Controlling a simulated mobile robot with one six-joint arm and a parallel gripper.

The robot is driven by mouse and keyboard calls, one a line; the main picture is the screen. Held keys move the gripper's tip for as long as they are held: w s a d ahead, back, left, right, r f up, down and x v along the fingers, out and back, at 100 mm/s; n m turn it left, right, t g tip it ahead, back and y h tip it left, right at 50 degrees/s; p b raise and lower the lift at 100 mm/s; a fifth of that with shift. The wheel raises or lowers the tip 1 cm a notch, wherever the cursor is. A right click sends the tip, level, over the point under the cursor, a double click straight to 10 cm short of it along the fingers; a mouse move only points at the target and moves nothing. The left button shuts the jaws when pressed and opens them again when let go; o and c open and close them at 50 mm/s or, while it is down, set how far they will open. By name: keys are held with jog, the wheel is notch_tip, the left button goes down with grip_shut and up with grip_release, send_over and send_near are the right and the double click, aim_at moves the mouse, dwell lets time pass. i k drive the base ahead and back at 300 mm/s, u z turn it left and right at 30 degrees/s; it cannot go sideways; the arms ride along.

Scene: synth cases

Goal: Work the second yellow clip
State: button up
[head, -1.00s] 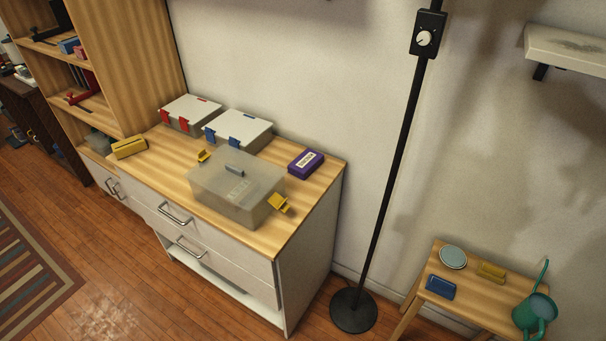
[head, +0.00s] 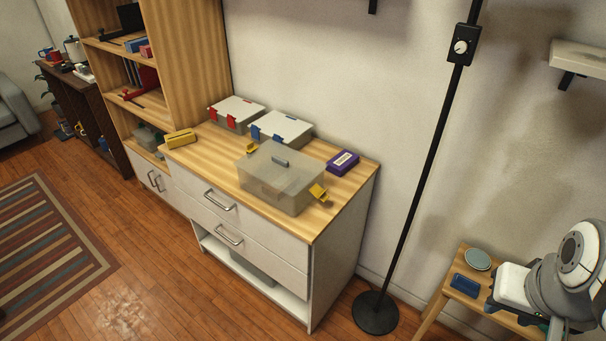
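A translucent grey box (head: 283,186) with a lid and a small grey handle (head: 281,162) stands near the front of the wooden cabinet top. It has one yellow clip (head: 251,149) at its left end and another yellow clip (head: 319,193) at its right end. Both clips stick outward from the box; whether either is latched is too small to tell. My gripper (head: 495,298) is at the lower right, over the small wooden table and well apart from the box. Its fingers are not clear, so its opening cannot be told.
Boxes with red clips (head: 237,114) and blue clips (head: 282,130) stand behind. A purple box (head: 342,162) is to the right, a yellow block (head: 181,138) to the left. A black pole (head: 428,175) stands between cabinet and small table, which holds a blue item (head: 465,285) and a round dish (head: 477,259).

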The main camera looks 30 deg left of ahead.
aim_at(316, 191)
jog(key=u, duration=1.25)
jog(key=i, duration=0.4)
jog(key=u, duration=0.1)
jog(key=k, duration=0.45)
jog(key=z, duration=0.15)
